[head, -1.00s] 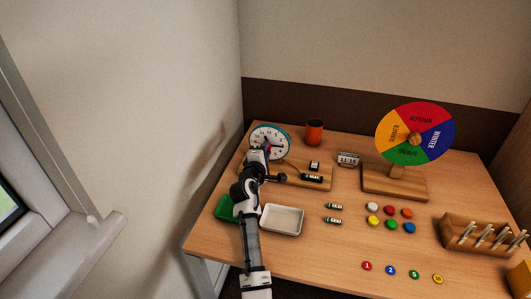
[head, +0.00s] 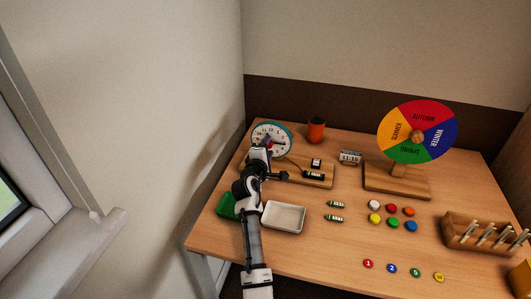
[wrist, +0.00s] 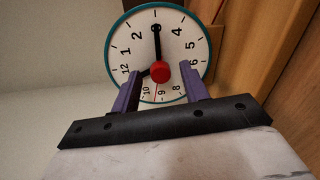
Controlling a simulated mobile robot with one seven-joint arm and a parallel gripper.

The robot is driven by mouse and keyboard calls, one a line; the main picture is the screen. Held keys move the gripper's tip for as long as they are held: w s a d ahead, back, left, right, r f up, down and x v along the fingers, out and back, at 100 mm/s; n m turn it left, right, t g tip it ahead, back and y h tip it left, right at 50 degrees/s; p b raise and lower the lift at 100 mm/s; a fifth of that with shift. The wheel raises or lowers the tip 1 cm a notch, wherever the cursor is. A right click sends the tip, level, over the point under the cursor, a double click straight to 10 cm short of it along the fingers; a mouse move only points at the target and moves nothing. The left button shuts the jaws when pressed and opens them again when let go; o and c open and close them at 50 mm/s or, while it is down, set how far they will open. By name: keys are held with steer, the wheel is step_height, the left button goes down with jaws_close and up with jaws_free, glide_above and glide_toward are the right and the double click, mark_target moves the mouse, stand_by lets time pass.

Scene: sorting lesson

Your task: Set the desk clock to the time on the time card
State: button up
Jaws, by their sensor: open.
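The desk clock (head: 283,130) has a white face and a teal rim. It stands at the back left of the desk. In the wrist view the clock (wrist: 185,28) appears turned: one black hand points up at the 3's place, and a shorter one points between 11 and 12. A red knob (wrist: 160,72) sits at its centre. My gripper (wrist: 162,70) is open, its purple fingers on either side of the knob. In the head view my gripper (head: 268,143) hides the lower clock face. The time card (head: 349,157) stands right of the clock; its digits are too small to read surely.
A white tray (head: 284,217) and a green tray (head: 226,206) lie near my arm.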

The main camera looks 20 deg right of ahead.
steer(key=b+v, duration=0.2)
steer(key=v, duration=1.1)
steer(key=shift+s+a, duration=0.25)
steer(key=shift+s, duration=0.05)
